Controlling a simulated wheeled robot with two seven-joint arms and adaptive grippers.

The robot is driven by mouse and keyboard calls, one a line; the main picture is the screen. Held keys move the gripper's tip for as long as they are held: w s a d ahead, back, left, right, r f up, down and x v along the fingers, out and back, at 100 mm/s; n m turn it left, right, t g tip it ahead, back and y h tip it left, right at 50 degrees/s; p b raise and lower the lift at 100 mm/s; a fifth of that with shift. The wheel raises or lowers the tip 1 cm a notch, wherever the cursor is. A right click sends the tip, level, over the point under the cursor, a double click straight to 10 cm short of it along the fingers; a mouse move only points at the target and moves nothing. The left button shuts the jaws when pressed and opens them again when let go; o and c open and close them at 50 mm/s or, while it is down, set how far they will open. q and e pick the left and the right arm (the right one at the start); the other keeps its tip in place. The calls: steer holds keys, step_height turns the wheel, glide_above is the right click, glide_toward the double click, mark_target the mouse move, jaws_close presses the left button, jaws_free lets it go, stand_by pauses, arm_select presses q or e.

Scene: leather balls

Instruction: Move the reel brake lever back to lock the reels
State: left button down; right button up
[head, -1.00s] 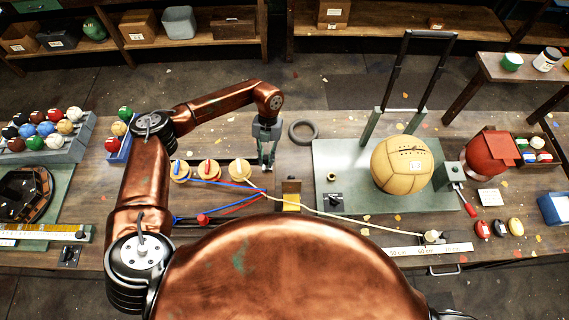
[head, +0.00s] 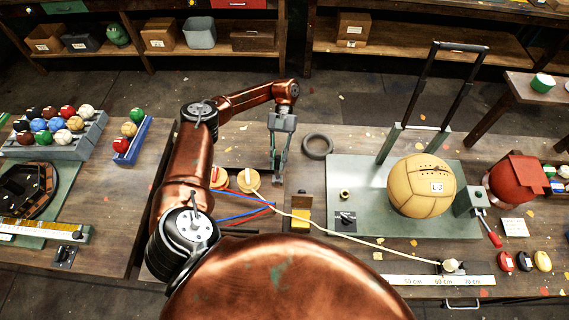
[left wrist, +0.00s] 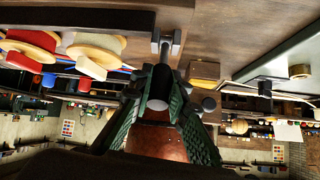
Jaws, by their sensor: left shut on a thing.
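The reel brake lever shows in the left wrist view as a grey bar with a dark grip (left wrist: 162,78), between my left gripper's green-padded fingers (left wrist: 160,100). In the head view my left gripper (head: 277,174) points down just right of the cord reels and is shut on the lever, which its fingers mostly hide there. My right gripper is not in view.
A black ring (head: 317,146) lies just beyond the gripper. To the right, a tan ball (head: 421,185) sits on a green plate (head: 365,170) with a tall handle frame. A rack of balls (head: 70,145) is at left.

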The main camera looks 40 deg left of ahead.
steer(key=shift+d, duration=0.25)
arm_select(q)
steer(key=c, duration=1.8)
jaws_free()
steer(key=shift+c, duration=0.2)
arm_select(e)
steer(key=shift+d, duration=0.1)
arm_select(q)
steer(key=shift+w+a, duration=0.1)
steer(key=shift+w+a+r, duration=0.1)
steer(key=shift+w+r, duration=0.15)
steer(key=shift+w, duration=0.05)
steer(key=v, duration=0.6)
steer(key=shift+w+r, duration=0.2)
steer(key=shift+r, duration=0.05)
steer(key=shift+a, duration=0.15)
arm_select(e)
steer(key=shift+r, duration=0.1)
